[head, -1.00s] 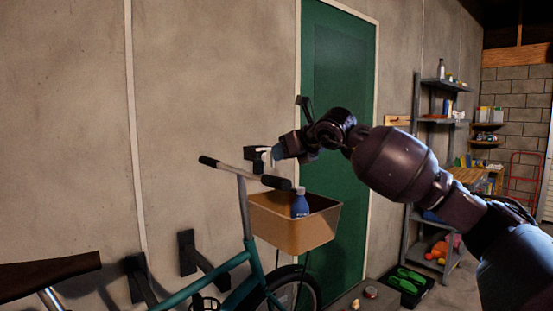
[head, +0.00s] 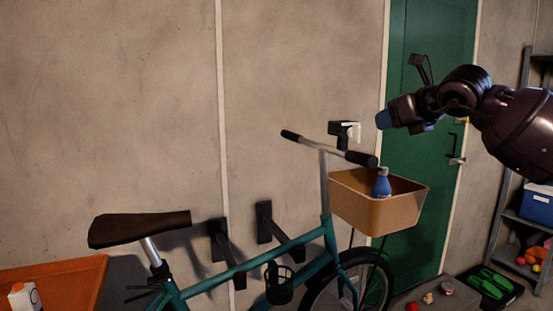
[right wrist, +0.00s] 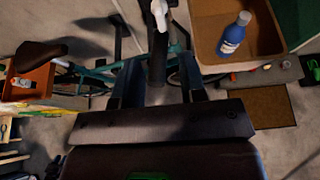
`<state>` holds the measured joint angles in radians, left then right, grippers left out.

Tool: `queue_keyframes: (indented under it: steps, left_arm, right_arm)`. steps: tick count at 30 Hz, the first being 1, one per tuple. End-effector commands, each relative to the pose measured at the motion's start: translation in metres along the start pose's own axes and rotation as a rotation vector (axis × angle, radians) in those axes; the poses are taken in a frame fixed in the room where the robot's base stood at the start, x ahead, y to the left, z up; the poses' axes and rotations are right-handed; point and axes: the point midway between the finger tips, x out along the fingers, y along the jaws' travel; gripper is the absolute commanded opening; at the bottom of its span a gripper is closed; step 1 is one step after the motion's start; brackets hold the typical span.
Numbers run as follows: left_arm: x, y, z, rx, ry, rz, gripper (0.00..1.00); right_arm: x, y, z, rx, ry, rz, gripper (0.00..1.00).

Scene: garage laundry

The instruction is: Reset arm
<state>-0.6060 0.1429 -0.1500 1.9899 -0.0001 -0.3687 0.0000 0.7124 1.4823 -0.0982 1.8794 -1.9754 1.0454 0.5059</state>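My right gripper (head: 384,119) is above the bicycle's front basket (head: 405,212), near the green door. In the right wrist view my right gripper (right wrist: 160,88) has its two fingers apart with nothing held between them. A blue bottle (head: 382,184) stands in the tan basket, below and apart from the gripper. The bottle (right wrist: 235,36) also shows in the right wrist view, inside the basket (right wrist: 204,28). My left gripper is in neither view.
A teal bicycle (head: 300,258) stands along the wall, with its handlebar (head: 330,148) below and left of the gripper. Dark wall brackets (head: 265,225) are behind it. An orange container (head: 75,280) is at lower left. Shelves (head: 505,225) stand at right.

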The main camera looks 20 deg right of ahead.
Motion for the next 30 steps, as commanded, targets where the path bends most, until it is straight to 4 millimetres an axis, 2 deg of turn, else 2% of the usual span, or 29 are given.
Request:
queue_keyframes:
  steps: [5, 7, 14, 17, 20, 23, 26, 29, 30]
  left_arm:
    - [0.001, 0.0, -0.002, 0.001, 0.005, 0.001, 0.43]
    - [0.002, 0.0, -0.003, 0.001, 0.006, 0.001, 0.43]
    - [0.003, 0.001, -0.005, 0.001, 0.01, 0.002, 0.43]
    - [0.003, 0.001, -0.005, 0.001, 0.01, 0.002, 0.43]
    - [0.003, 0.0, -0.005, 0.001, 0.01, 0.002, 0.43]
    - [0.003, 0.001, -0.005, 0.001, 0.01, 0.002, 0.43]
    - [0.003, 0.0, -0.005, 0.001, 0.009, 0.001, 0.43]
    - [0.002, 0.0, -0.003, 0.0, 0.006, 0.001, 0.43]
    - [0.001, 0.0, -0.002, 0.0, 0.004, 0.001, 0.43]
  right_arm:
    - [0.0, 0.003, 0.004, -0.03, -0.025, 0.015, 0.38]
    - [-0.001, 0.01, 0.009, -0.041, -0.06, 0.063, 0.38]
    - [-0.013, 0.069, 0.032, 0.055, -0.222, 0.413, 0.38]
    - [-0.013, 0.095, 0.031, 0.18, -0.282, 0.587, 0.38]
    - [-0.004, 0.112, 0.018, 0.356, -0.32, 0.736, 0.38]
    - [0.01, 0.12, -0.003, 0.575, -0.342, 0.847, 0.38]
    - [0.03, 0.12, -0.033, 0.835, -0.349, 0.915, 0.38]
    - [0.055, 0.115, -0.076, 1.122, -0.341, 0.93, 0.38]
    - [0.065, 0.113, -0.096, 1.237, -0.333, 0.922, 0.38]
